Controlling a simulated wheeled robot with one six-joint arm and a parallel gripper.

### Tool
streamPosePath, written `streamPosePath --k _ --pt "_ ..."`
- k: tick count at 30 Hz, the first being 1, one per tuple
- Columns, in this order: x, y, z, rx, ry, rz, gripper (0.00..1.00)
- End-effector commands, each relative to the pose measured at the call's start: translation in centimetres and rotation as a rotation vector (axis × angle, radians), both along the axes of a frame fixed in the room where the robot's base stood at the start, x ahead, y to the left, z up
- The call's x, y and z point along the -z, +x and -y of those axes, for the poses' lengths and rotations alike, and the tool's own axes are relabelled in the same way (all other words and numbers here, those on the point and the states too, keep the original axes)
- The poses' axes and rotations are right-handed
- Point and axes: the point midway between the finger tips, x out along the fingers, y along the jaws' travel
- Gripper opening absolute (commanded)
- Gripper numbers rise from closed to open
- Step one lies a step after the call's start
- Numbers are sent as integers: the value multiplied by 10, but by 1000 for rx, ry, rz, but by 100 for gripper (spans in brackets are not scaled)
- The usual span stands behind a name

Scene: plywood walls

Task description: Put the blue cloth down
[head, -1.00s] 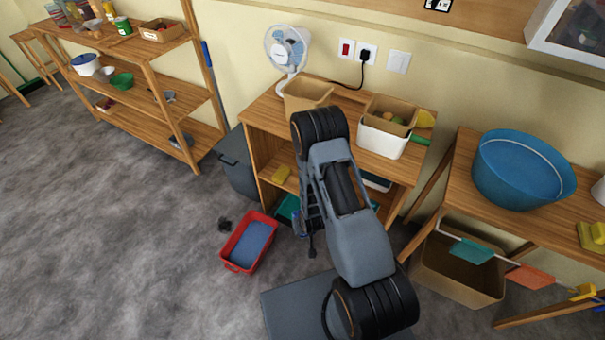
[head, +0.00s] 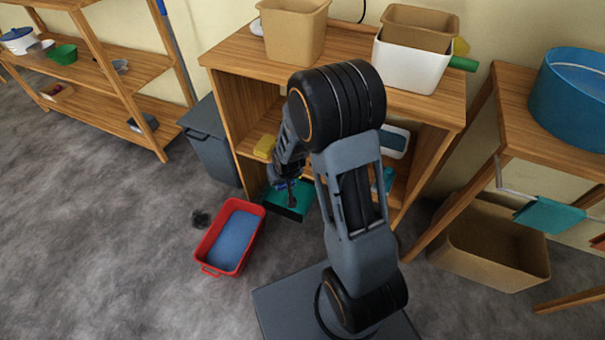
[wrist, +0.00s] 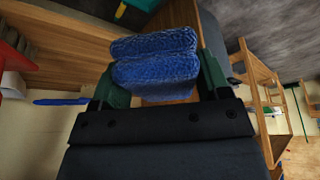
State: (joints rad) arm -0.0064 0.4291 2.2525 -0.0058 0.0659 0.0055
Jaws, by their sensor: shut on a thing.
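The blue cloth (wrist: 155,62) shows large in the wrist view as a folded, fuzzy bundle. My gripper (wrist: 158,78) is shut on it, with a green finger on each side. In the head view my gripper (head: 287,186) is low in front of the wooden cabinet (head: 232,72), above a teal container (head: 298,207). Only a small patch of blue shows there, and my arm hides part of the cabinet's inside.
A red tub (head: 205,245) with a blue inside stands on the floor to the left. A grey bin (head: 211,150) stands beside the cabinet. A yellow sponge-like block (head: 265,146) lies on the cabinet's shelf.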

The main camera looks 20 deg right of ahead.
Motion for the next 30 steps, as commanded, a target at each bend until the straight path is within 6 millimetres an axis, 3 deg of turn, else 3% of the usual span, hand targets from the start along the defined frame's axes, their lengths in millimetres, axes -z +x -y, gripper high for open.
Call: streamPosePath --k 1,4,6,12,18,24,30 --pt "15 4 -2 -3 0 6 48" --pt "20 16 -5 -6 0 7 48" --pt "19 35 -11 1 0 8 48" --pt "-9 91 -22 96 0 -1 48" --pt "-36 132 -23 269 -3 0 48" --pt "-50 144 -16 411 0 1 48" --pt "-35 139 17 450 1 0 48"
